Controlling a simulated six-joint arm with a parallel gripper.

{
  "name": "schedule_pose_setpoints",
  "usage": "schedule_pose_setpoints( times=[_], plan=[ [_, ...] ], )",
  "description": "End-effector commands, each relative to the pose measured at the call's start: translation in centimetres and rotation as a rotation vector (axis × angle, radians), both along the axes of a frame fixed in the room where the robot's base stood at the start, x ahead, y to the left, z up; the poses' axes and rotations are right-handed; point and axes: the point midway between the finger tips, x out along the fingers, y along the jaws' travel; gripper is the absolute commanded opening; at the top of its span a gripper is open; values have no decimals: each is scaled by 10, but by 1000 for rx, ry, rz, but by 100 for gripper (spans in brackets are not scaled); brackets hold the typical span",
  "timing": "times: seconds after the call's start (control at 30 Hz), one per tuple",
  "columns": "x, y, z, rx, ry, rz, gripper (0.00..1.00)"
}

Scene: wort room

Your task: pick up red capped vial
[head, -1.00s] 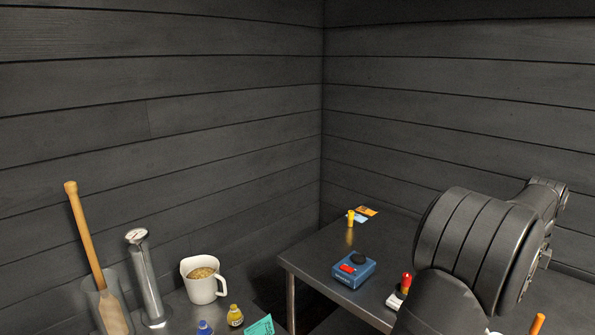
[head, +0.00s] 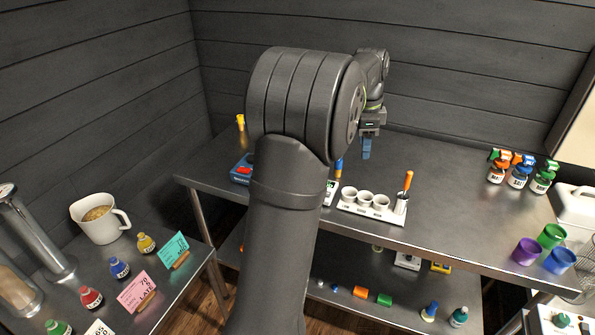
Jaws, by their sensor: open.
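A small red bottle or vial (head: 90,297) stands on the left metal table, in a row with similar blue (head: 119,268), yellow (head: 146,243) and green (head: 58,327) ones. It is the likeliest red capped vial in view, though its cap is too small to make out surely. My gripper (head: 366,149) hangs over the far part of the right table, well to the right of and beyond the vial. Its fingertips are blue; it is open, with nothing seen in it. My arm hides part of the right table.
A white jug (head: 100,219), pink card (head: 137,291) and teal card (head: 173,249) stand near the vials. The right table (head: 455,185) holds a cup rack (head: 371,209), spray bottles (head: 518,172) and coloured cups (head: 527,251). A lower shelf carries small items. A gap separates the tables.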

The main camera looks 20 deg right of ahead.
Motion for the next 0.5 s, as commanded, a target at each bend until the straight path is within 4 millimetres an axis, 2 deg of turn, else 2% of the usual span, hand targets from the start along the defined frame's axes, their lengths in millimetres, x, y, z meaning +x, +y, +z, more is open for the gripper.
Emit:
schedule_pose_setpoints(
  times=[0.03,0.1,0.3,0.4,0.5],
  plan=[
    [17,25,4,-38,-1,132,50],
    [37,56,8,-95,1,324,50],
    [77,137,17,-246,14,808,50],
    [88,164,20,-300,21,969,50],
    [92,179,21,-332,27,1062,50]
  ],
)
